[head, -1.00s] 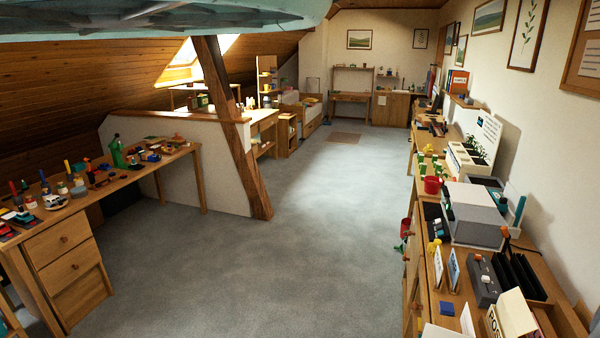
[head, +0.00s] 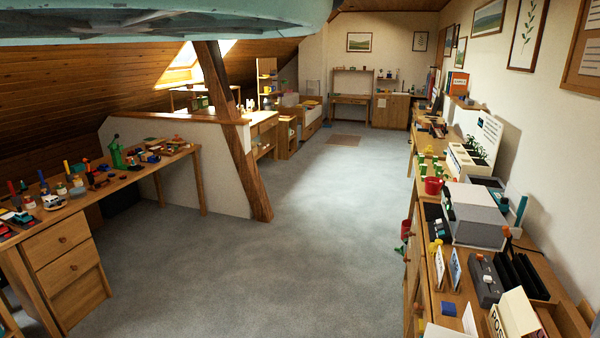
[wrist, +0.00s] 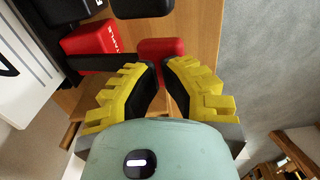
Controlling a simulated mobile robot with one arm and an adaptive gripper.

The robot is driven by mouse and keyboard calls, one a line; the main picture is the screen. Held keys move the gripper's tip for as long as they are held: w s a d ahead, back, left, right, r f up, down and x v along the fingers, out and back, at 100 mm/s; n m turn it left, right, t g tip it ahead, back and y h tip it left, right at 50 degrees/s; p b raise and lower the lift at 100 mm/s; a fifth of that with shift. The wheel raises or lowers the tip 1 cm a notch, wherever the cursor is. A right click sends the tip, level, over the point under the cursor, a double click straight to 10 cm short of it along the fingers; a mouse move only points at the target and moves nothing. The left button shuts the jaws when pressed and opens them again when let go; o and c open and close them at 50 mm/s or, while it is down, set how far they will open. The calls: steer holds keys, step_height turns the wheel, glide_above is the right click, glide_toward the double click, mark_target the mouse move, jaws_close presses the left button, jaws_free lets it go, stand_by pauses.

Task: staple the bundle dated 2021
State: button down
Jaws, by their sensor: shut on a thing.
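In the wrist view my gripper (wrist: 161,76) has yellow fingers with black pads. It is shut on a red block (wrist: 161,48), which sits between the fingertips at a wooden surface. Just left of it is a second red part (wrist: 90,40) with white letters, only partly legible, between black parts (wrist: 90,12). Whether the two red parts belong to one stapler I cannot tell. A white sheet or panel (wrist: 22,85) with a black mark lies at the left edge. I cannot read a 2021 date on anything. My gripper is not visible in the head view.
A wooden bench (head: 465,297) along the right wall holds a grey box (head: 475,213), a dark grey device (head: 484,281), a red pot (head: 433,186) and a cream box (head: 514,313). A cluttered desk (head: 110,187) stands left. The grey floor (head: 250,270) between is clear.

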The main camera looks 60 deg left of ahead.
steer(key=shift+f, duration=0.2)
steer(key=shift+s+a+f+b, duration=0.25)
steer(key=shift+f+b, duration=0.1)
steer(key=shift+f, duration=0.35)
steer(key=shift+s+a+f+b, duration=0.2)
steer(key=shift+f+b, duration=0.1)
steer(key=shift+f, duration=0.3)
steer(key=shift+r, duration=0.15)
step_height(320, 180, up, 9)
steer(key=p, duration=0.9)
steer(key=shift+w, duration=0.1)
